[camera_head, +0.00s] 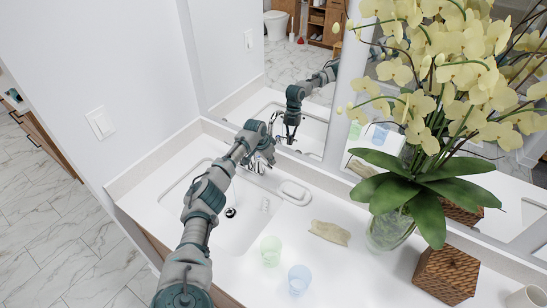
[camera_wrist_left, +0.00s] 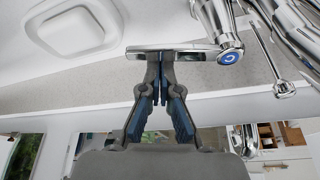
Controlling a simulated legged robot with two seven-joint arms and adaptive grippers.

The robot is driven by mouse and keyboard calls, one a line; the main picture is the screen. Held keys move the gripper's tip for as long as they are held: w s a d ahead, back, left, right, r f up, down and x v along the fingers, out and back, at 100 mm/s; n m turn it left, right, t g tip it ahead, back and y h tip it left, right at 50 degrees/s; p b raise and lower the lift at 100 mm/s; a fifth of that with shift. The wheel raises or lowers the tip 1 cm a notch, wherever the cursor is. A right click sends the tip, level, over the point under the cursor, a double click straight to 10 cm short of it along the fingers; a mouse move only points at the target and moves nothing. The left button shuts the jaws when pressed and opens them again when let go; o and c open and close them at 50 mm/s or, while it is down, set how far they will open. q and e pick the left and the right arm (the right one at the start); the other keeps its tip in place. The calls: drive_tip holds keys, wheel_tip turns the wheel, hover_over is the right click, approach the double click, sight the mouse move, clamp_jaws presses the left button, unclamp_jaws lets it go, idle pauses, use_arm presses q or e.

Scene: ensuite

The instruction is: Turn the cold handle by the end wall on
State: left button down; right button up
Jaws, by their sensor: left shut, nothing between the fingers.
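The cold handle (camera_wrist_left: 180,49) shows in the left wrist view as a chrome lever with a blue cap marked C (camera_wrist_left: 229,57) at its right end. My left gripper (camera_wrist_left: 161,82) is shut and empty, its fingertips right at the middle of the lever. I cannot tell whether they touch it. In the head view my left gripper (camera_head: 252,138) is over the back of the sink beside the chrome tap (camera_head: 266,155). It partly hides the tap, and the handle is not clear there. My right gripper is not in view.
The white sink basin (camera_head: 236,228) lies under my left arm. A soap dish (camera_head: 294,192), a beige cloth (camera_head: 329,233), a green cup (camera_head: 270,250) and a blue cup (camera_head: 299,279) stand on the counter. A flower vase (camera_head: 389,230) is at right. The mirror (camera_head: 325,118) rises behind.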

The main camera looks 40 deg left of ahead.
use_arm(q)
drive_tip(key=shift+s, duration=0.1)
drive_tip(key=s+p, duration=0.1)
drive_tip(key=p, duration=0.1)
drive_tip(key=shift+s+a+r+m+p, duration=0.2)
drive_tip(key=shift+m+p, duration=0.1)
drive_tip(key=shift+m, duration=0.1)
drive_tip(key=shift+s+f+p, duration=0.1)
drive_tip(key=shift+s+p, duration=0.05)
drive_tip(key=shift+p, duration=0.15)
drive_tip(key=shift+f, duration=0.1)
